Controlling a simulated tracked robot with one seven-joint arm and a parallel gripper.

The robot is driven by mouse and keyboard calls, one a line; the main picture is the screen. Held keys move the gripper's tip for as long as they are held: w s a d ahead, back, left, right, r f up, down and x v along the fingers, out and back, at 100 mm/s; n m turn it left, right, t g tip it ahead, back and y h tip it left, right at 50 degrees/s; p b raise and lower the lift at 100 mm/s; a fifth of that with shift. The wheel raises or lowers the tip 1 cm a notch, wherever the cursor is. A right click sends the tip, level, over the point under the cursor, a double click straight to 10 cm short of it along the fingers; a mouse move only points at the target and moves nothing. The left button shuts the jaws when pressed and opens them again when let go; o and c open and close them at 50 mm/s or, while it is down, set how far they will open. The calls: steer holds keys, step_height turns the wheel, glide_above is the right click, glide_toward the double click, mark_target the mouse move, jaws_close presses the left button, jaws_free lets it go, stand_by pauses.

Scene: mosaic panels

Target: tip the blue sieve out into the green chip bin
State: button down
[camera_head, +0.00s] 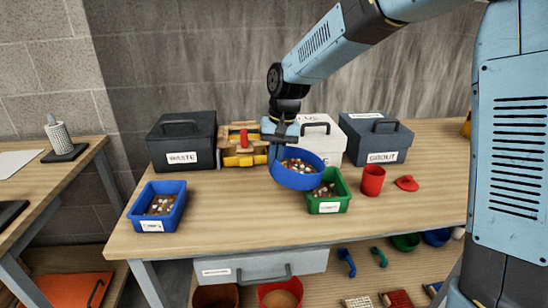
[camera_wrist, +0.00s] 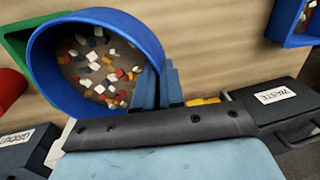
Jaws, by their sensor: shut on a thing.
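The blue sieve (camera_head: 299,180) is in the air above the workbench, with mixed white, orange, red and brown chips in it. In the wrist view the sieve (camera_wrist: 40,70) looks about level. My gripper (camera_head: 273,146) is shut on its rim; the fingers (camera_wrist: 171,85) show at the rim in the wrist view. The green chip bin (camera_head: 340,204) stands on the bench just right of and partly behind the sieve, holding brown and white chips. In the wrist view only a strip of the green bin (camera_wrist: 14,42) shows beside the sieve.
A blue bin (camera_head: 176,219) of chips stands at the left. Behind are the dark WASTE box (camera_head: 170,155), a yellow rack (camera_head: 243,160), a white box (camera_head: 330,148) and the GROUT box (camera_head: 391,153). A red cup (camera_head: 372,182) and red lid (camera_head: 407,184) stand right of the green bin.

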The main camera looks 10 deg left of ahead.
steer(key=shift+w+d+r+g+y, duration=0.1)
steer(key=shift+d+r+g+y, duration=0.15)
steer(key=shift+r+y, duration=0.5)
steer(key=shift+w+d+r+g+y, duration=0.15)
steer(key=shift+d+r+y, duration=0.25)
steer(key=shift+r+y, duration=0.3)
steer(key=shift+w+d+r+g+y, duration=0.1)
steer(key=shift+d+r+g+y, duration=0.15)
steer(key=shift+r+y, duration=0.45)
steer(key=w+d+r+g+y, duration=0.1)
steer(key=w+d+g+y, duration=0.3)
steer(key=d+y, duration=1.1)
steer(key=shift+w+d+r, duration=0.2)
steer(key=shift+d, duration=0.3)
steer(key=shift+a, duration=0.1)
stand_by(0.6)
